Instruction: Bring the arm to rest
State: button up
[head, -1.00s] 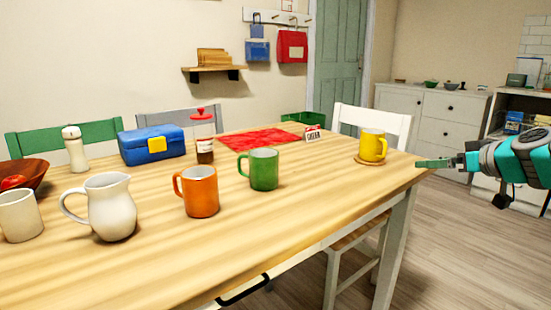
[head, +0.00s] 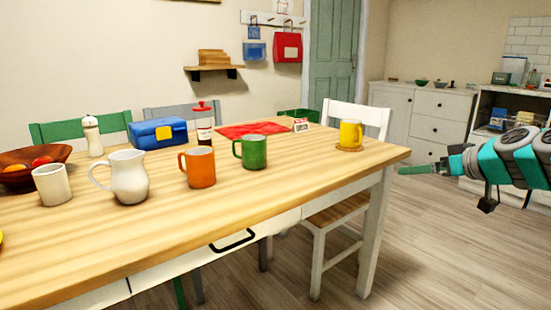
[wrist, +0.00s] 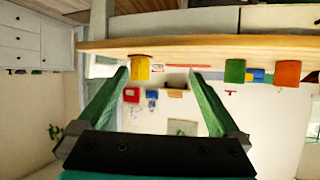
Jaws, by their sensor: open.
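My gripper (head: 412,169) is at the right of the head view, out past the right end of the wooden table (head: 190,240) and apart from it. In the wrist view its two green fingers (wrist: 165,100) stand wide apart with nothing between them in their grasp. The wrist picture is upside down, with the table edge (wrist: 190,43) across its top. In the head view only one finger shows clearly. The arm comes in from the right edge.
On the table stand a yellow mug (head: 350,134) on a coaster, a green mug (head: 253,151), an orange mug (head: 199,167), a white jug (head: 128,177) and a blue box (head: 157,134). A white chair (head: 335,215) is at the table's right end. The floor (head: 430,255) at right is clear.

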jog(key=s+a+f+g, duration=0.4)
jog(key=s+a+f, duration=0.35)
jog(key=a, duration=0.35)
jog(key=s+a+f+g, duration=0.4)
jog(key=s+a+f, duration=0.2)
jog(key=s+a, duration=0.3)
jog(key=s+f+m+g+h, duration=0.1)
jog(key=s+f+g, duration=0.1)
jog(key=s, duration=0.5)
jog(key=s+f+m+g+h+p, duration=0.1)
jog(key=s+f, duration=0.4)
jog(key=s, duration=0.3)
jog(key=s+f+m+g+h, duration=0.1)
jog(key=s+f+g+h, duration=0.1)
jog(key=s+f, duration=0.2)
jog(key=s, duration=0.3)
jog(key=shift+s+d+g, duration=0.15)
jog(key=shift+d+g, duration=0.15)
